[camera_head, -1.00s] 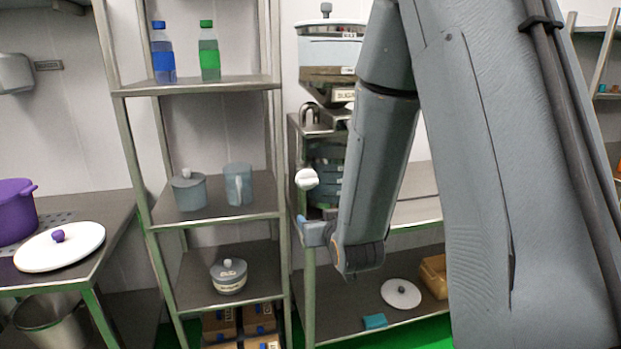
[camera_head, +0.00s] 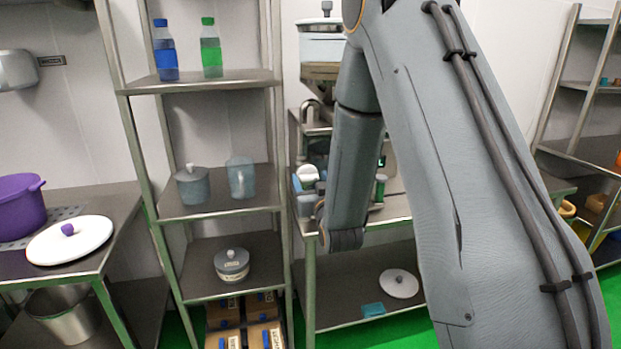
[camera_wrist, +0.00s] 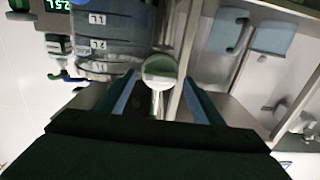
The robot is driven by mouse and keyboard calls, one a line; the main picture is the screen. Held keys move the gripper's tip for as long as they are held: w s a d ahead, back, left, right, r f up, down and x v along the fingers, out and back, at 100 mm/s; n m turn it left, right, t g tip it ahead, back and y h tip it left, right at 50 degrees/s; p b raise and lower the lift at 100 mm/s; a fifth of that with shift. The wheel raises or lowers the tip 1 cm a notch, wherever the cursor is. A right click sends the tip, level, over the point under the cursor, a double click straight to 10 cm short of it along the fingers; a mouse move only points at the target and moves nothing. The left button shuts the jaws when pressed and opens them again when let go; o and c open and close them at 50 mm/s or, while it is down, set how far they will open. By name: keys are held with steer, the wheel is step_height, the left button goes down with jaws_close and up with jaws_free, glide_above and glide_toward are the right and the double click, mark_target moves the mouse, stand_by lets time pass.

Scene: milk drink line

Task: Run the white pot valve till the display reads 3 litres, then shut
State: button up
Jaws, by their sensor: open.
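A round white valve knob (camera_head: 308,174) sits at the front of the steel stand. It also shows in the wrist view (camera_wrist: 160,70), on a pale stem, between the fingertips of my gripper (camera_wrist: 160,82). The blue fingers are apart, one on each side; I cannot tell if either touches the knob. A clear graduated vessel (camera_wrist: 105,22) stands beside it, upside down in the wrist view. A display (camera_wrist: 56,5) shows green digits, inverted and cut by the frame edge; I cannot read them surely. In the head view my arm hides much of the vessel and display.
A steel shelf rack (camera_head: 200,87) stands left of the stand, with bottles, a grey pot (camera_head: 192,187) and a jug (camera_head: 240,178). A white lid (camera_head: 399,283) lies on the stand's lower shelf. A purple pot (camera_head: 20,207) stands on the left table.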

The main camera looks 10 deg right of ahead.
steer(key=shift+w, duration=0.25)
steer(key=c, duration=1)
steer(key=shift+n+b, duration=0.3)
steer(key=shift+n, duration=0.1)
steer(key=shift+a+n+b, duration=0.15)
steer(key=shift+n+b, duration=1.15)
steer(key=shift+n, duration=1.1)
